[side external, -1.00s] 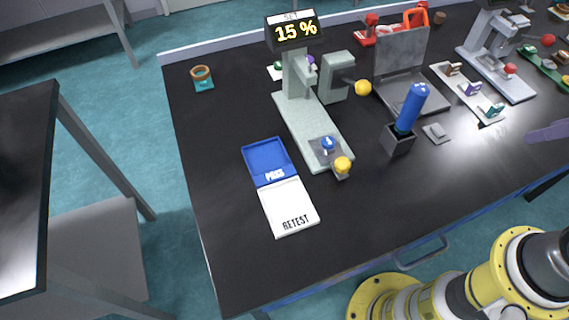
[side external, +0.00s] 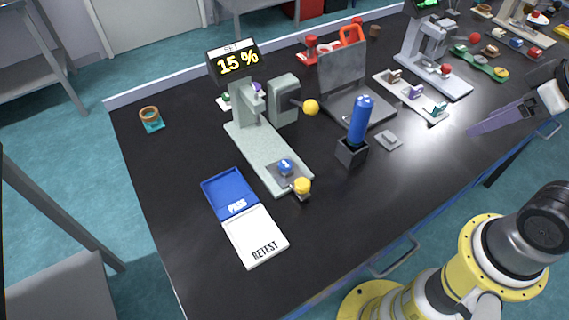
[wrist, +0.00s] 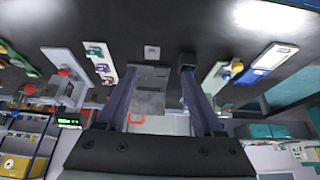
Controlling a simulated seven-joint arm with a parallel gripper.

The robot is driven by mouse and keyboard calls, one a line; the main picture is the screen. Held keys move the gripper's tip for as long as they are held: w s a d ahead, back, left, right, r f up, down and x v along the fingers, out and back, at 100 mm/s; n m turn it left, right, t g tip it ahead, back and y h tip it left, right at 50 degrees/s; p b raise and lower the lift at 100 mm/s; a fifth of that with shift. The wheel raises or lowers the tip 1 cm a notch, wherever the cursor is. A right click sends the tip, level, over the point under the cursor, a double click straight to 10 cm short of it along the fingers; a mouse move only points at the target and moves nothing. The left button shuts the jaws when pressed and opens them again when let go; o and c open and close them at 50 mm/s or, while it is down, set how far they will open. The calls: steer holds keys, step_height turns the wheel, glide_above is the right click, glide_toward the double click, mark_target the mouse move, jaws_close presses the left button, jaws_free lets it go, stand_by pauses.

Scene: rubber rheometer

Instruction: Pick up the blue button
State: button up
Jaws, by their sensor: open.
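The blue button (side external: 285,167) is a small round blue piece on a grey plate near the front end of the pale green machine's base (side external: 262,160) in the side external view. A yellow knob (side external: 302,186) is close beside it. My gripper (side external: 470,132) is at the right of that view, above the bench and well away from the button; only part of its purple fingers shows. In the wrist view my gripper (wrist: 158,85) has its two purple fingers spread with nothing held between them. I cannot clearly make out the button there.
A blue cylinder (side external: 360,118) stands upright in a dark holder (side external: 352,151) between my gripper and the button. A blue PASS tile (side external: 225,187) and white RETEST tile (side external: 255,234) lie left of the button. A grey hinged plate (side external: 343,70) stands behind. The front bench surface is clear.

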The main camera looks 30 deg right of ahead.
steer(key=shift+o, duration=0.2)
stand_by(0.5)
steer(key=w+a+r+n, duration=0.2)
steer(key=w+r+n, duration=0.4)
steer(key=w+r, duration=0.1)
steer(key=n+g, duration=0.6)
steer(key=n, duration=0.4)
glide_above(285, 164)
step_height(285, 164, down, 10)
steer(key=f, duration=0.8)
steer(key=shift+w+d, duration=0.1)
steer(key=shift+d, duration=0.1)
steer(key=shift+a+f, duration=0.15)
steer(key=shift+f, duration=2.7)
